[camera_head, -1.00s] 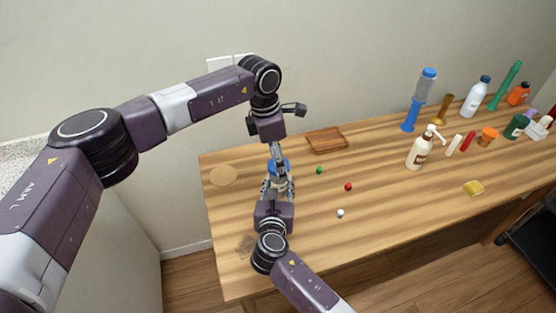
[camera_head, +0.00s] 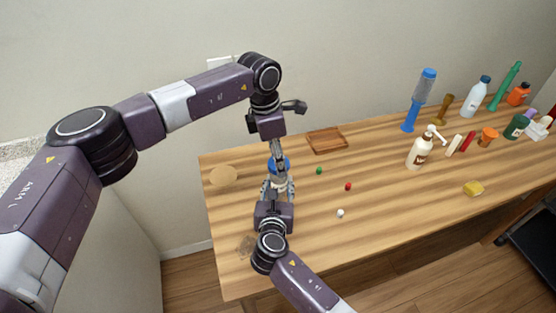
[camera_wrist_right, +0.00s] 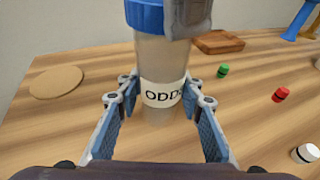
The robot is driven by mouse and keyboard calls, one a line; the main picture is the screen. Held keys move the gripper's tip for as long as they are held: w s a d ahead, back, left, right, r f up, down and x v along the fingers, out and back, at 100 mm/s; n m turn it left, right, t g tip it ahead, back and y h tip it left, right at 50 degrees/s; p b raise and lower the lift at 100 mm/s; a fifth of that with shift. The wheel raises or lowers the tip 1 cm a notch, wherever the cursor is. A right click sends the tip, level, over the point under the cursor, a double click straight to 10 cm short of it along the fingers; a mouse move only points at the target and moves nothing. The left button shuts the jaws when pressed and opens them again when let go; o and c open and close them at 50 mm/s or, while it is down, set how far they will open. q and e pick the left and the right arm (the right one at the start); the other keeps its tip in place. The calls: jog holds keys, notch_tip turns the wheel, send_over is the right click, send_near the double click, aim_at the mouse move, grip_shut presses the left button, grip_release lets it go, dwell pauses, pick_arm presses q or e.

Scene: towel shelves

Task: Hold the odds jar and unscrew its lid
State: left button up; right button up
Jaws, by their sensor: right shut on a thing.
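The odds jar (camera_wrist_right: 158,60) stands upright in the right wrist view, a pale cylinder with a white label reading "ODD", its last letter cut off. Its blue lid (camera_wrist_right: 144,16) sits on top and also shows in the head view (camera_head: 282,163). My right gripper (camera_head: 277,187) is shut on the jar's body, one finger on each side in the right wrist view (camera_wrist_right: 160,100). My left gripper (camera_head: 277,157) points down from above at the lid. One grey finger overlaps the lid's right side in the right wrist view; its other finger is hidden there, so its grip is unclear.
A wooden tray (camera_head: 327,148) and a round tan disc (camera_head: 223,175) lie near the jar. Small green (camera_head: 319,170), red (camera_head: 348,186) and white (camera_head: 340,213) pieces lie to its right. Bottles, a pump bottle (camera_head: 420,152) and a yellow sponge (camera_head: 474,188) occupy the table's right part.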

pick_arm(q)
jog(key=shift+r, duration=0.8)
jog(key=shift+r, duration=0.1)
jog(key=shift+r, duration=2.1)
pick_arm(e)
jog(key=o, duration=1.2)
jog(key=shift+o, duration=0.2)
